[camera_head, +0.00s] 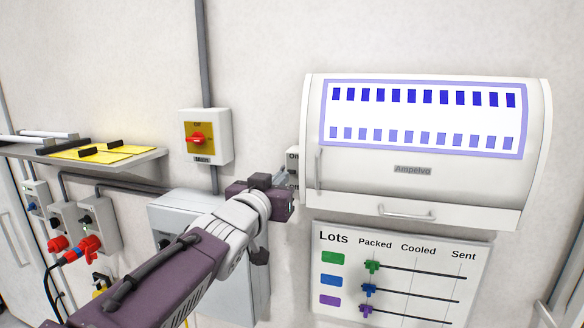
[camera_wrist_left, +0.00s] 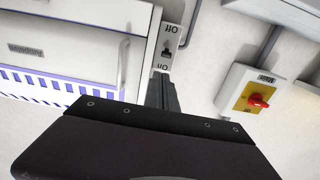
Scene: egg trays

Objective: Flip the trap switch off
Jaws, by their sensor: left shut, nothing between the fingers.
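The trap switch (camera_wrist_left: 195,48) is a small light plate with a dark lever and On and Off labels, mounted beside the white cabinet. In the head view its plate (camera_head: 292,157) shows only in part, with On above and Off below; my gripper hides its middle. I cannot tell for sure which way the lever is thrown. My left gripper (camera_head: 284,198) is shut and empty, right in front of the switch's lower part. In the wrist view its closed fingers (camera_wrist_left: 162,92) point toward the On end of the plate. Contact with the lever is not visible. My right gripper is out of view.
The white Ampelvo cabinet (camera_head: 420,185) with a handle stands right of the switch. A Lots board (camera_head: 400,285) with sliders hangs below it. Red plugs (camera_head: 88,246) and a shelf (camera_head: 120,163) are farther left.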

